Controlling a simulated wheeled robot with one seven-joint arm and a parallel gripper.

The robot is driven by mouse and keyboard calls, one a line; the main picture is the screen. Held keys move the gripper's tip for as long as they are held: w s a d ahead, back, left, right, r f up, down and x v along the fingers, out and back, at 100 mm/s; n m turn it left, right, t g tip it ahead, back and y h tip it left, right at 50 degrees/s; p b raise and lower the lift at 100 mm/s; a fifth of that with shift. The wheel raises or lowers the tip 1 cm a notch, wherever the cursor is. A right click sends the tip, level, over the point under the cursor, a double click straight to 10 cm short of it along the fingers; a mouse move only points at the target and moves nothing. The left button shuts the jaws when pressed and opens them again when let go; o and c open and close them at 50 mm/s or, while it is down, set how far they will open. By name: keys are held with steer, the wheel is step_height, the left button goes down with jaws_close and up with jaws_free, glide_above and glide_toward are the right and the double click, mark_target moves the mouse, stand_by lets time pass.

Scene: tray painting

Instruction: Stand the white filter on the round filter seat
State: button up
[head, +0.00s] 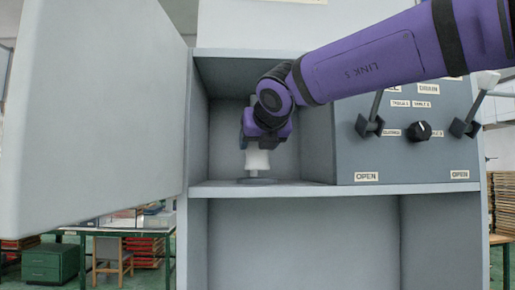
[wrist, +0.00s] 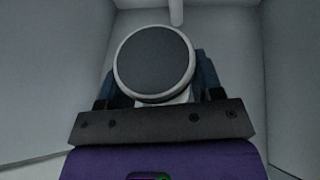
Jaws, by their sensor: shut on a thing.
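The white filter (head: 257,160) is upright inside the open cabinet compartment, below my gripper (head: 257,144). In the wrist view my gripper (wrist: 157,100) is shut on the filter, whose dark round top with a pale rim (wrist: 154,60) faces the camera. The round filter seat (head: 257,181) is a grey disc on the compartment floor, directly under the filter. The filter's lower end is at or just above the seat; I cannot tell whether they touch. The fingertips are partly hidden in both views.
The cabinet shelf (head: 225,188) has side walls close around my gripper. An open door (head: 95,120) stands at the left. A control panel (head: 405,150) with levers and a knob is at the right. A pale pipe (wrist: 176,12) shows beyond the filter.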

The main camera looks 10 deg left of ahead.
steer(key=shift+w+a+f, duration=0.15)
steer(key=shift+w+f, duration=0.1)
steer(key=shift+w, duration=0.1)
steer(key=shift+f, duration=0.5)
steer(key=shift+s+f, duration=0.1)
steer(key=shift+f, duration=0.05)
steer(key=o, duration=1.1)
